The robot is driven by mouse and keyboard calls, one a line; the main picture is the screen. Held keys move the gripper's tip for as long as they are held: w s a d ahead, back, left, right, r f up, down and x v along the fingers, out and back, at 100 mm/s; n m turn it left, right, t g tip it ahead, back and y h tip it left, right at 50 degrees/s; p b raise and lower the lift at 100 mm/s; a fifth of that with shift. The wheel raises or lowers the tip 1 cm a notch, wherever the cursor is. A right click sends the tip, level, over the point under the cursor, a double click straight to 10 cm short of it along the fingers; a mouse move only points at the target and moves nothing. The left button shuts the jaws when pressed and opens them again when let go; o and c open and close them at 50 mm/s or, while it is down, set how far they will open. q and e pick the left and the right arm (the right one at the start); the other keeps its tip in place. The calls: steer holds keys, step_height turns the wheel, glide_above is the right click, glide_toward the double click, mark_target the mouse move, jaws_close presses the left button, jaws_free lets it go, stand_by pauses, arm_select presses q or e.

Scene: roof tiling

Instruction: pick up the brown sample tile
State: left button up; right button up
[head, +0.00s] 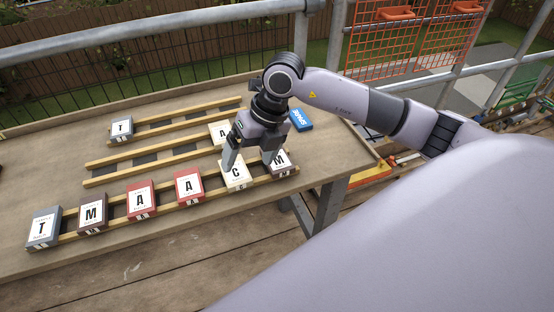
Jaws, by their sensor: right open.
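Two brownish tiles with white M labels are in the head view. One M tile (283,162) lies at the right end of the front pair of battens, partly hidden by my right gripper (249,165). The other, darker M tile (92,213) lies near the left end of the same row. I cannot tell which of them is the sample. My right gripper is open and points down over the right end of the row. One finger is over the cream C tile (236,175), the other beside the right M tile. Contact cannot be made out. My left gripper is not in view.
The front row also holds a grey T tile (43,229) and red A tiles (141,201) (188,187). Farther back are a grey T tile (120,129), a cream A tile (220,132) and a blue block (301,120). The wooden table (190,233) is clear in front.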

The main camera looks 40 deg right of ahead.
mark_target(277, 158)
steer(key=d+h, duration=0.1)
steer(key=d, duration=0.1)
steer(key=d+r+m+h, duration=0.1)
steer(key=d, duration=0.2)
steer(key=w+d+h, duration=0.1)
steer(key=d, duration=0.2)
steer(key=shift+r+h, duration=0.15)
steer(key=shift+h, duration=0.25)
steer(key=shift+w+d+f+m, duration=0.1)
steer(key=shift+d+f+m, duration=0.1)
steer(key=shift+d+m, duration=0.1)
steer(key=f, duration=0.4)
steer(key=f+p, duration=0.1)
steer(key=f, duration=0.1)
steer(key=shift+w+a+f, duration=0.2)
steer(key=shift+a+f, duration=0.1)
steer(key=shift+a, duration=0.05)
steer(key=c, duration=1.2)
